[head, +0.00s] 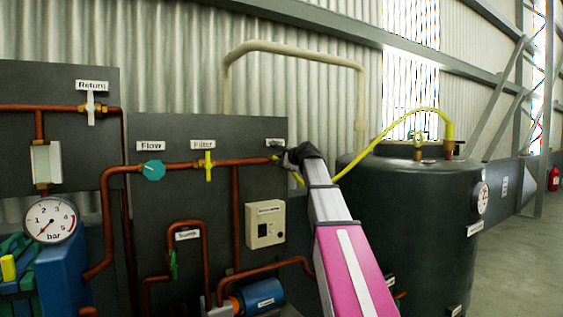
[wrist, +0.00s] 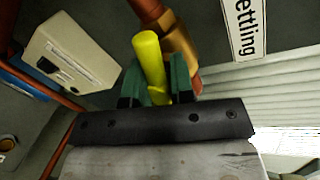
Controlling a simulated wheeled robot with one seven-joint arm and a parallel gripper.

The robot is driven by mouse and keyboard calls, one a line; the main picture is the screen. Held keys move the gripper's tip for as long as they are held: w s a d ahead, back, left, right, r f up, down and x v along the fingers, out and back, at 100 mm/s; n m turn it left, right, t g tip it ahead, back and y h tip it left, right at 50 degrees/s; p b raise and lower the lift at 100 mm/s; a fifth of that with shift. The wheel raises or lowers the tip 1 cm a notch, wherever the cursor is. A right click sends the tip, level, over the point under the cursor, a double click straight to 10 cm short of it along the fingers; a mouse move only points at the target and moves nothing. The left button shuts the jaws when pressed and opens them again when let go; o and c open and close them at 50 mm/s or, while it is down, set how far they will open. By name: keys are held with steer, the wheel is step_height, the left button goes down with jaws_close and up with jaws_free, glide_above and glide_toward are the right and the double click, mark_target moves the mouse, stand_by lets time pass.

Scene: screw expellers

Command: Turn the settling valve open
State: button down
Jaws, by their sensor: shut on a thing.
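The settling valve shows in the wrist view as a brass body (wrist: 177,45) on a copper pipe, with a yellow handle (wrist: 148,58). A partly cropped label (wrist: 243,25) reading "ettling" is beside it. My gripper (wrist: 155,80) has its two green fingertips on either side of the yellow handle and is shut on it. In the picture the handle slants slightly against the pipe's line. In the head view my gripper (head: 286,158) is at the right end of the pipe on the dark panel, and my arm hides most of the valve and its label.
Left on the panels are the Flow valve (head: 152,170), the Filter valve (head: 208,165), the Return valve (head: 90,108) and a pressure gauge (head: 50,221). A control box (head: 265,223) is below my gripper. A dark tank (head: 420,230) with a yellow hose (head: 385,132) stands close right.

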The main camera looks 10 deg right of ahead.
steer(key=shift+s+a+f+n+h, duration=0.15)
steer(key=shift+f+n+h, duration=0.2)
steer(key=shift+n, duration=0.5)
steer(key=shift+s+d+f+n+h, duration=0.1)
steer(key=shift+f+n+h, duration=0.2)
steer(key=shift+n, duration=0.55)
steer(key=c, duration=1.1)
jaws_free()
steer(key=shift+r+t, duration=0.2)
steer(key=shift+t, duration=0.1)
steer(key=shift+r, duration=0.1)
steer(key=v, duration=1)
steer(key=shift+s, duration=0.35)
steer(key=shift+r, duration=0.1)
